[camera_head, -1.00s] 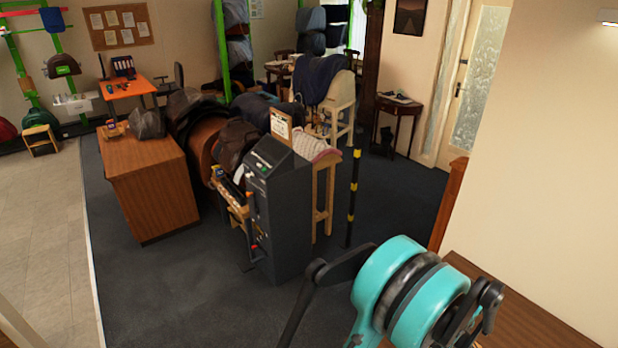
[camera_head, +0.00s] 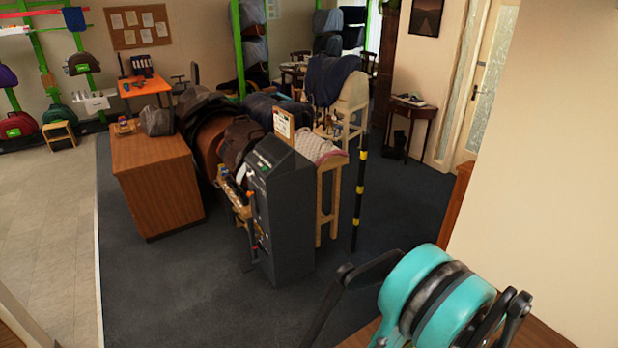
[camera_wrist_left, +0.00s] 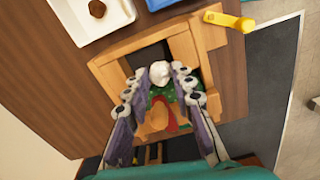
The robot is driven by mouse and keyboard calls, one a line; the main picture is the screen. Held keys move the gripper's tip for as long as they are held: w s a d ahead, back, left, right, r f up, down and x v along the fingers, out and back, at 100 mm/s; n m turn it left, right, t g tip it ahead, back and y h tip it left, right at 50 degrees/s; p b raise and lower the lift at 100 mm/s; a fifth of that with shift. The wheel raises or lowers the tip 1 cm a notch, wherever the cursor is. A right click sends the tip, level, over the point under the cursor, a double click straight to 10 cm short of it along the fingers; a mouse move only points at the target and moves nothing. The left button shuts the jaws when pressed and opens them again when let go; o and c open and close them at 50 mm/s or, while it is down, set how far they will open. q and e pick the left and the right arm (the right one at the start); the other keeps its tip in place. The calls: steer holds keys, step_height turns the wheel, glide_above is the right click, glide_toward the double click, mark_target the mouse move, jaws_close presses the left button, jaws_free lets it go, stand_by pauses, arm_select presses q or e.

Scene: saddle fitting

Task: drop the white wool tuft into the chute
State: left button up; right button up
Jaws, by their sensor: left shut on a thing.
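In the left wrist view my left gripper (camera_wrist_left: 157,86) reaches up from the bottom with its two purple-grey fingers. The white wool tuft (camera_wrist_left: 159,72) shows as a small white lump between the fingertips, and the gripper is shut on it. Behind the tuft is a wooden frame (camera_wrist_left: 122,66) around a dark opening (camera_wrist_left: 150,56), which looks like the chute. The tuft appears over the near part of this opening; its height above it is unclear. Green, tan and red surfaces show between the fingers. My right gripper is in neither view.
A white tray (camera_wrist_left: 88,22) with a brown lump (camera_wrist_left: 97,9) and a blue tray (camera_wrist_left: 157,4) lie beyond the frame on the brown wooden top (camera_wrist_left: 45,90). A yellow handle (camera_wrist_left: 229,21) sticks out at the frame's right. The head view shows a dark kiosk (camera_head: 284,225) and a wooden counter (camera_head: 160,195).

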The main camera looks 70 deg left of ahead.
arm_select(q)
steer(key=shift+f, duration=0.3)
steer(key=o, duration=1)
steer(key=shift+r, duration=0.1)
step_height(320, 180, up, 12)
steer(key=shift+f, duration=0.1)
